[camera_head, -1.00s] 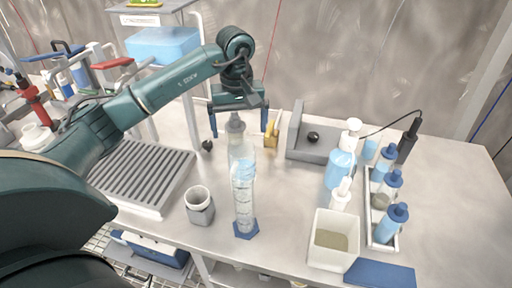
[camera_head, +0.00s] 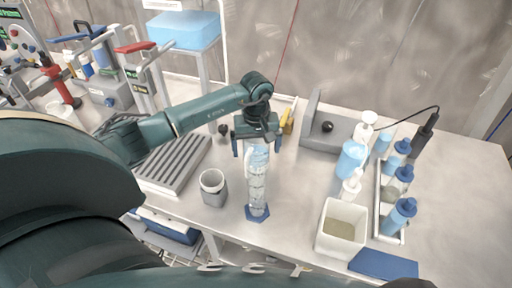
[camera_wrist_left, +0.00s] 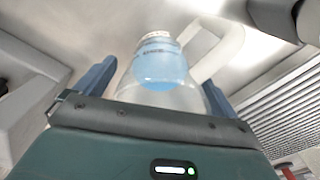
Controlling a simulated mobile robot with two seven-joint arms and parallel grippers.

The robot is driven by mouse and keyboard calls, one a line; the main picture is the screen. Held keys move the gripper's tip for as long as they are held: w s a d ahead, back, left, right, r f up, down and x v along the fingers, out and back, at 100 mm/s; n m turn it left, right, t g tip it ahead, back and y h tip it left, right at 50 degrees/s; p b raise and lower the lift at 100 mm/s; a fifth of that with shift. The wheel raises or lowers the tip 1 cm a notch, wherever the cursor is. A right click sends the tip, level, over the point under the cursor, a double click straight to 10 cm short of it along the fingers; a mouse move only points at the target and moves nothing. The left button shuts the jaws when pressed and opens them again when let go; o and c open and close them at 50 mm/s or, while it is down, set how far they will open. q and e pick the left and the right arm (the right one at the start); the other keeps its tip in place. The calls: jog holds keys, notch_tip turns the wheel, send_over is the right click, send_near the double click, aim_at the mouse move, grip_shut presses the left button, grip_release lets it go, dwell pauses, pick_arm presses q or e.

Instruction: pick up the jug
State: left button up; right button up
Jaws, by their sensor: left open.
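The jug (camera_wrist_left: 190,99) is a clear vessel with a pale handle (camera_wrist_left: 222,45) and blue showing within it in the left wrist view. It lies between the two blue fingers of my left gripper (camera_wrist_left: 157,85). In the head view my left gripper (camera_head: 256,149) points down, its fingers apart on either side of the clear vessel top. A tall clear measuring cylinder (camera_head: 257,190) with a blue foot stands in front and overlaps the jug, so the jug's outline is hard to make out there. I cannot tell whether the fingers touch the jug. My right gripper is not in view.
A grey cup (camera_head: 213,187) stands left of the cylinder, near a ribbed grey tray (camera_head: 170,165). To the right are a white box (camera_head: 341,228), pump bottles (camera_head: 352,160) and a rack of blue-capped bottles (camera_head: 400,214). A grey angled block (camera_head: 330,135) stands behind.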

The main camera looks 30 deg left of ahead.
pick_arm(q)
jog(key=shift+f, duration=0.3)
jog(key=shift+c, duration=0.4)
jog(key=c, duration=1.1)
